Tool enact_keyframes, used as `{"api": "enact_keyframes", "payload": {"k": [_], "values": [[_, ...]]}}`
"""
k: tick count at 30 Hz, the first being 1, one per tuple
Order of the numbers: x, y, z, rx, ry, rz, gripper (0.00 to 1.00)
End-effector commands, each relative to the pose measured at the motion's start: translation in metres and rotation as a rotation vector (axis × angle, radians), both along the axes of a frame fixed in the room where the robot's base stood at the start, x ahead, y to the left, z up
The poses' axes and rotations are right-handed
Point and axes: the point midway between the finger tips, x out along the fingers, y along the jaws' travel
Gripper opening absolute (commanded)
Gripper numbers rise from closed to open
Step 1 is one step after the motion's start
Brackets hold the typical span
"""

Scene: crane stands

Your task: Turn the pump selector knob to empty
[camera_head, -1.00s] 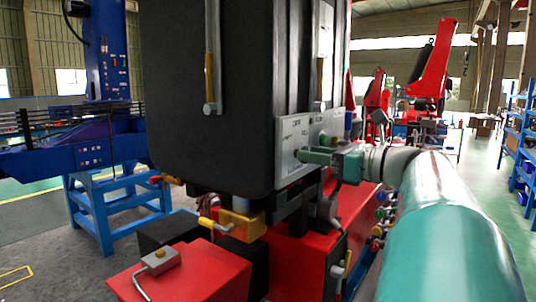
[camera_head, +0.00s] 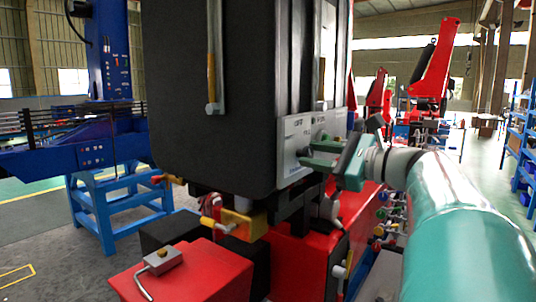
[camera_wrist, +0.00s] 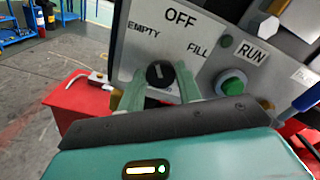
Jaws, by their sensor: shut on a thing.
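The pump selector knob (camera_wrist: 160,73) is black and round with a pale mark, in the wrist view. It sits on a light panel (camera_wrist: 128,58) with EMPTY to its left, OFF above and FILL to its right. The pale mark stands nearly upright in the picture, between EMPTY and FILL; its exact setting is hard to tell. My gripper (camera_wrist: 160,88) has one green finger on each side of the knob and is shut on it. In the head view my gripper (camera_head: 308,155) reaches the panel from the right, and its hand is tilted. The knob is mostly hidden there.
A green RUN button (camera_wrist: 232,84) sits right of the knob, close to my right finger. A large black box (camera_head: 210,110) is beside the panel in the head view. Colored buttons line the red side.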

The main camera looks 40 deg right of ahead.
Motion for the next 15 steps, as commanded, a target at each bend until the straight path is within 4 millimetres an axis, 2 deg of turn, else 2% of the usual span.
{"api": "enact_keyframes", "payload": {"k": [6,15], "values": [[-0.0002,0.0004,-0.0008,-0.125,-0.043,0.0,0.12],[-0.0005,0.0003,-0.001,-0.205,-0.072,-0.001,0.12]]}}
